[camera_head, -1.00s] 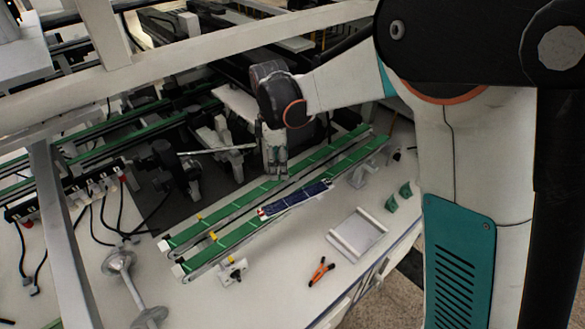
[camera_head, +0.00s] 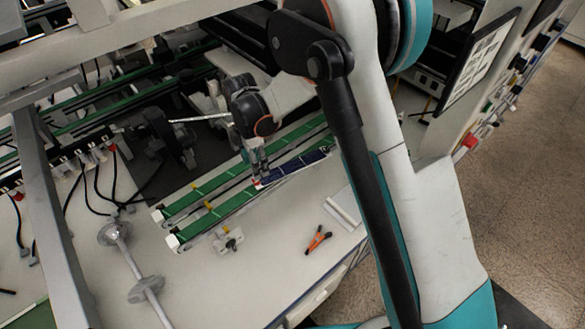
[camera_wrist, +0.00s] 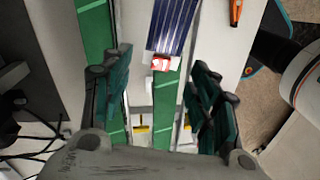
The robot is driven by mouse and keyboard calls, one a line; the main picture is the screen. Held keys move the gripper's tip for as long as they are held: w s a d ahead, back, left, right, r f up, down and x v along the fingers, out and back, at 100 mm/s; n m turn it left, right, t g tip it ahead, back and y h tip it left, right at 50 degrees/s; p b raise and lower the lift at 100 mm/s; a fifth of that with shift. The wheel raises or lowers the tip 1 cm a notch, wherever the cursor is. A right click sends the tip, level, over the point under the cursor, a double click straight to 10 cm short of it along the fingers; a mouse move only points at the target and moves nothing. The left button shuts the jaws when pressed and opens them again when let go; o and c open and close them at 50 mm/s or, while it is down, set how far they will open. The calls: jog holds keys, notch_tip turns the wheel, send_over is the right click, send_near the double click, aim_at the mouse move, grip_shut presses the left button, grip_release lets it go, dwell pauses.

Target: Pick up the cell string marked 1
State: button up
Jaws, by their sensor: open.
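The cell string (camera_head: 297,165) is a long dark blue strip with pale lines. It lies along the front green conveyor belt. In the wrist view the cell string (camera_wrist: 173,28) runs away from me at the top, with a red and white tag (camera_wrist: 160,63) at its near end. The number on the tag is too small to read. My gripper (camera_head: 260,178) is over the tagged end in the head view. In the wrist view my gripper (camera_wrist: 158,88) has its two green-padded fingers spread wide, the tagged end between and beyond them. Nothing is held.
Two parallel green belts (camera_head: 207,187) run across the table. In front of them are a small white bracket (camera_head: 228,240), orange-handled pliers (camera_head: 318,239) and a pale tray (camera_head: 343,209). A metal stand (camera_head: 146,289) lies at the lower left. White table is bare between them.

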jog(key=shift+s+f+b, duration=0.2)
jog(key=shift+f+b, duration=0.2)
jog(key=shift+f, duration=0.5)
jog(key=shift+s+f+b, duration=0.15)
jog(key=shift+f+b, duration=0.3)
jog(key=shift+f, duration=0.45)
jog(key=shift+s+f+b, duration=0.2)
jog(key=shift+f+b, duration=0.2)
jog(key=shift+f, duration=0.5)
jog(key=c, duration=0.8)
